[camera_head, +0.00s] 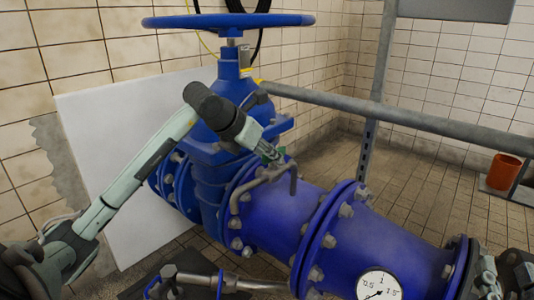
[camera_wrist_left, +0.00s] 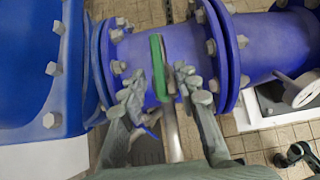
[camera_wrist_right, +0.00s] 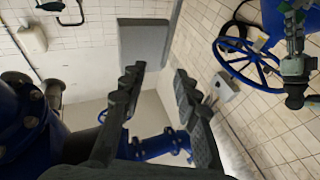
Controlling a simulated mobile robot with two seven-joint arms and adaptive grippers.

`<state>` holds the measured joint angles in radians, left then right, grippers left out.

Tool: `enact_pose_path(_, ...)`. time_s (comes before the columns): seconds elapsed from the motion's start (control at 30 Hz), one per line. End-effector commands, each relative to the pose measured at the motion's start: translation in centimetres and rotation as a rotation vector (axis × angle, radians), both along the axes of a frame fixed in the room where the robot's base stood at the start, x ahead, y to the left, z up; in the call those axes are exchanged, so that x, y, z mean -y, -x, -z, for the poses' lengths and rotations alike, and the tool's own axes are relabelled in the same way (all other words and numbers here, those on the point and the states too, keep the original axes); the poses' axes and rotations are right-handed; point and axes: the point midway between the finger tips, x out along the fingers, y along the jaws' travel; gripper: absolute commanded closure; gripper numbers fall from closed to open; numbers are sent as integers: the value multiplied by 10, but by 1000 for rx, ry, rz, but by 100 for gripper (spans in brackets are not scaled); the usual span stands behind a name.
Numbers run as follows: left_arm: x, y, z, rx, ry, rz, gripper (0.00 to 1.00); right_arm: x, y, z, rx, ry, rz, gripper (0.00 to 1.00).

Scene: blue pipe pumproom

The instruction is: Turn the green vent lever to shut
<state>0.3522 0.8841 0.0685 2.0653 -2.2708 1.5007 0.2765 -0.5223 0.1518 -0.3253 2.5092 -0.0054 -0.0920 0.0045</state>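The green vent lever (camera_wrist_left: 158,66) sits on a thin grey vent pipe (camera_wrist_left: 170,130) above the blue main pipe. In the left wrist view it points up the picture, across the main pipe and roughly in line with the vent pipe. My left gripper (camera_wrist_left: 160,88) is open, with one finger on each side of the lever. The right finger is close to it; contact cannot be told. In the head view the lever (camera_head: 281,153) shows only as a small green bit beside the left gripper (camera_head: 270,152). My right gripper (camera_wrist_right: 158,80) is open and empty.
A blue handwheel valve (camera_head: 230,20) stands behind my left arm. A grey rail (camera_head: 400,115) crosses behind the pipe. A pressure gauge (camera_head: 379,285) and a bent grey pipe (camera_head: 265,180) are near the main pipe.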

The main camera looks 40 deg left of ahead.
Motion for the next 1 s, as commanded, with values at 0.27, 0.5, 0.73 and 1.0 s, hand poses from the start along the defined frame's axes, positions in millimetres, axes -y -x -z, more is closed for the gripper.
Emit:
enact_pose_path(0.27,0,0,0,0,1,-1,98,0,0,0,1,0,0,69)
enact_pose_path(0.5,0,0,0,-1,0,0,100,0,0,0,1,0,0,69)
enact_pose_path(0.73,-2,0,1,-2,3,33,100,-2,4,-7,40,-22,-6,69)
enact_pose_path(1.0,-8,-1,2,-4,17,186,100,3,8,-25,158,-63,3,69)
